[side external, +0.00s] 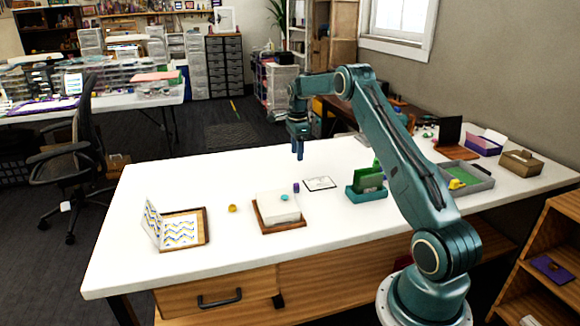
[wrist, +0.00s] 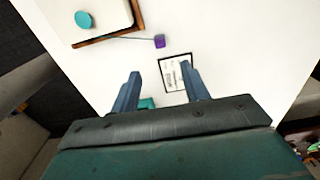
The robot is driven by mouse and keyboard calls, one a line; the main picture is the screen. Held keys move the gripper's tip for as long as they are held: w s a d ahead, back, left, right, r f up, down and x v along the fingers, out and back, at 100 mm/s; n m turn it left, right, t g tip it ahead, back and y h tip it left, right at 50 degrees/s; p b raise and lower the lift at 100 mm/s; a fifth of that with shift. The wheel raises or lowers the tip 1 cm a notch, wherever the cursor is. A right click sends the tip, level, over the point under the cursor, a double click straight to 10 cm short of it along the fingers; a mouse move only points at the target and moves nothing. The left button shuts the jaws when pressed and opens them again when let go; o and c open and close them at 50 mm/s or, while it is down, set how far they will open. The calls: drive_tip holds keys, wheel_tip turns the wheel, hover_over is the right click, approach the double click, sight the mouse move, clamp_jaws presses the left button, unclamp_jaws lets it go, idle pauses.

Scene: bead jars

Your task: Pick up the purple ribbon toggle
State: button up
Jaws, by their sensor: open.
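The purple ribbon toggle (side external: 296,187) is a small purple block on the white table, between the white box and a framed card. In the wrist view the purple toggle (wrist: 159,41) lies beyond my fingertips, with a thin dark line running from it toward the wooden tray. My gripper (side external: 298,154) hangs above the table, pointing down, well above the toggle. Its two blue fingers (wrist: 160,75) are apart, with nothing between them that they touch.
A white box (side external: 278,208) with a teal disc on top sits on a wooden tray. The framed card (side external: 319,184) lies right of the toggle. A teal holder (side external: 366,192) with green cards stands further right. A yellow piece (side external: 232,208) lies left.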

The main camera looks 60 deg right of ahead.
sight(296, 184)
drive_tip(key=shift+f, duration=0.1)
drive_tip(key=shift+f, duration=6.8)
clamp_jaws()
